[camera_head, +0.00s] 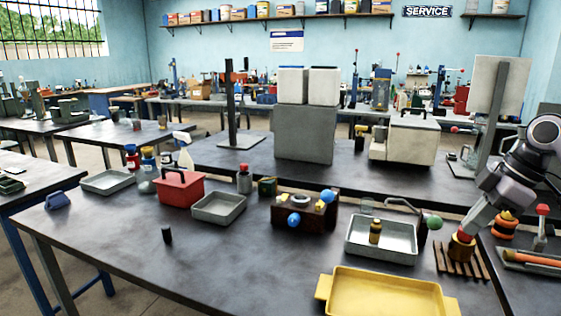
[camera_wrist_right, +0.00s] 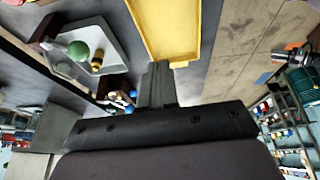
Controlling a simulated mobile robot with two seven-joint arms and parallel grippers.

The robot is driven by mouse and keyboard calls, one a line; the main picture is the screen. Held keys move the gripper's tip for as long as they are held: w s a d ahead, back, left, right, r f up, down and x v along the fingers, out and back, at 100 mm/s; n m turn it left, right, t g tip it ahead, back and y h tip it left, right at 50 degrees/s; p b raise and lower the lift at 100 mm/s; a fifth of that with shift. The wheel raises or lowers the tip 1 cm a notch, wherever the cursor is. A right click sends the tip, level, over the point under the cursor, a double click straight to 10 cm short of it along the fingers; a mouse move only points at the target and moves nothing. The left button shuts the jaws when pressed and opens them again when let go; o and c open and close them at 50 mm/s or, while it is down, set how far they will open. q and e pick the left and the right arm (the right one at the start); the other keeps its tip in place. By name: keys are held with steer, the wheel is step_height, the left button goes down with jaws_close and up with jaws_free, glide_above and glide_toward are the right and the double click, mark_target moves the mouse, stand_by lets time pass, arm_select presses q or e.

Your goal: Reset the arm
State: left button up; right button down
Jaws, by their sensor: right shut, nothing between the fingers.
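My right arm comes in from the right edge in the head view, and its gripper (camera_head: 474,224) points down and left at the right end of the workbench. The gripper appears just above or in front of a brass-coloured pot with a red part (camera_head: 461,248) on a slatted wooden rack (camera_head: 478,268); I cannot tell whether they touch. In the right wrist view the fingers (camera_wrist_right: 157,78) are together and hold nothing. My left gripper is not in view.
A yellow tray (camera_head: 388,283) lies at the front edge; it also shows in the wrist view (camera_wrist_right: 190,50). A grey tray (camera_head: 362,248) holds a small amber bottle (camera_head: 375,231). A red box (camera_head: 180,190) stands left. The bench's front left is mostly clear.

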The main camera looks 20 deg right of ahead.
steer(key=w+a+f+n+t+y, duration=0.1)
steer(key=w+a+t+y, duration=0.25)
steer(key=a, duration=0.65)
steer(key=w+a+n+t+y, duration=0.1)
steer(key=w+a+t+y, duration=0.3)
steer(key=a, duration=0.6)
steer(key=w+a+f+t+y, duration=0.1)
steer(key=a+t+y, duration=0.1)
steer(key=a+t, duration=0.5)
steer(key=s+d+f+m+g+h, duration=0.1)
steer(key=s+f+m+g+h, duration=0.1)
steer(key=s+f+m+h, duration=0.35)
steer(key=s+d+f+m+g+h, duration=0.25)
steer(key=f+m+h, duration=0.45)
steer(key=f, duration=0.4)
steer(key=s+a+f+n+g, duration=0.15)
steer(key=s+f+g, duration=0.35)
steer(key=s, duration=0.5)
steer(key=s+a+f+n+g, duration=0.1)
steer(key=s+a+f+g, duration=0.3)
steer(key=s, duration=0.5)
steer(key=w+a+f+t+y, duration=0.2)
steer(key=w+f+t, duration=0.4)
steer(key=f, duration=0.3)
steer(key=shift+w+f, duration=0.25)
steer(key=shift+f, duration=0.05)
